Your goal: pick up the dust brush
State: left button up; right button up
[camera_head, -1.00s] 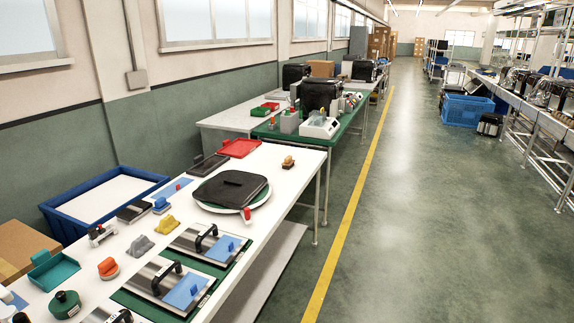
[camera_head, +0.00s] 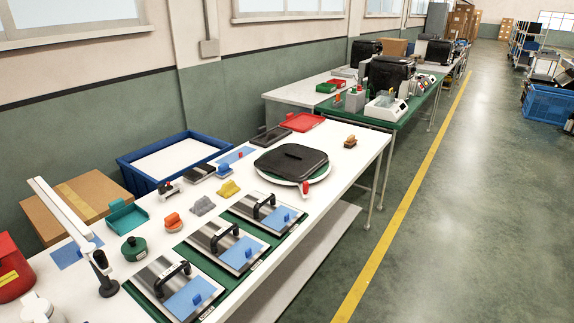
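A small brown and tan brush-like object (camera_head: 350,142) lies on the white table (camera_head: 345,165) near its far right end. It looks most like the dust brush, but it is too small to be sure. A teal dustpan-like tray (camera_head: 126,216) lies at the table's back left edge. Neither of my grippers shows in the head view.
Several metal plates with black handles (camera_head: 225,245) line the table's front. A black lid (camera_head: 291,161) lies mid-table. A blue bin (camera_head: 128,172) and a cardboard box (camera_head: 75,205) stand behind. The aisle floor (camera_head: 440,240) on the right is clear.

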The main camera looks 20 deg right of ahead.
aim_at(350, 141)
jog(key=i+l, duration=0.15)
jog(key=l, duration=0.2)
jog(key=i+l, duration=0.15)
jog(key=l, duration=0.25)
jog(key=i+l+u, duration=0.1)
jog(key=l, duration=0.25)
jog(key=i+l+u, duration=0.25)
jog(key=l, duration=0.55)
jog(key=i+l+u, duration=0.25)
jog(key=l, duration=0.55)
jog(key=l+u, duration=0.25)
jog(key=l, duration=0.55)
jog(key=l+u, duration=0.25)
jog(key=l, duration=0.6)
jog(key=k+l+u, duration=0.1)
jog(key=l+u, duration=0.15)
jog(key=l, duration=0.6)
jog(key=k+l+u, duration=0.2)
jog(key=l, duration=0.65)
jog(key=i+l, duration=0.05)
